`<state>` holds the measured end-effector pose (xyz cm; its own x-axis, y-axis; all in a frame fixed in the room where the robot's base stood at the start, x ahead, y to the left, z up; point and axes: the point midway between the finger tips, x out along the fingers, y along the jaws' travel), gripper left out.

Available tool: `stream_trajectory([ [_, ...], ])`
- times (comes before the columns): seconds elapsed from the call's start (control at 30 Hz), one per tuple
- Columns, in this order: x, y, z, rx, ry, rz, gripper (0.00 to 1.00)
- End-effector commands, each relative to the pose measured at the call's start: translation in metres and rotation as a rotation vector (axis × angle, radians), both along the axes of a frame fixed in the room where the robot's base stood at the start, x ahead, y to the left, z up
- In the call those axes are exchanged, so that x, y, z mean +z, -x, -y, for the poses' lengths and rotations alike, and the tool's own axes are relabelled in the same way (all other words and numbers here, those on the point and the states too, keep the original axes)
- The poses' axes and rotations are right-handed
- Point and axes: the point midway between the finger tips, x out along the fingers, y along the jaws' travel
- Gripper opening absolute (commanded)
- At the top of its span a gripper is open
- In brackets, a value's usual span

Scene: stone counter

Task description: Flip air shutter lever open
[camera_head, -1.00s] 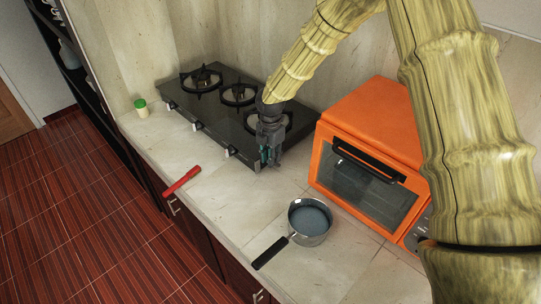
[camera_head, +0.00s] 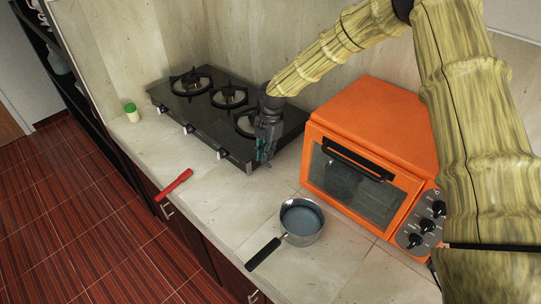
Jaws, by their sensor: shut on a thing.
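My gripper (camera_head: 262,154) points down at the cooktop's right front corner. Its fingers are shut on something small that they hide. I cannot make out an air shutter lever; if it is at that corner, the gripper covers it.
An orange oven (camera_head: 368,140) stands close to the right of my gripper. A saucepan (camera_head: 301,220) sits in front of it. A red-handled object (camera_head: 174,185) lies at the counter's front edge. A green-capped jar (camera_head: 131,112) stands far left. Bare counter (camera_head: 215,195) lies between.

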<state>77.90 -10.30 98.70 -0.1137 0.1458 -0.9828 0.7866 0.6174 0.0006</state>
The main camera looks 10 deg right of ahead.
Motion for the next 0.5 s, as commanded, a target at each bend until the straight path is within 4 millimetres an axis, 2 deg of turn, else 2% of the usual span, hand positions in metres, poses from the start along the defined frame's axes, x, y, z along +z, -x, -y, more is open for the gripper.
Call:
stream_trajectory([
  [0.47,-0.0006,0.0003,0.0028,0.001,-0.024,-0.023,0.00],
  [0.5,-0.0005,0.0003,0.0028,0.001,-0.024,-0.023,0.16],
])
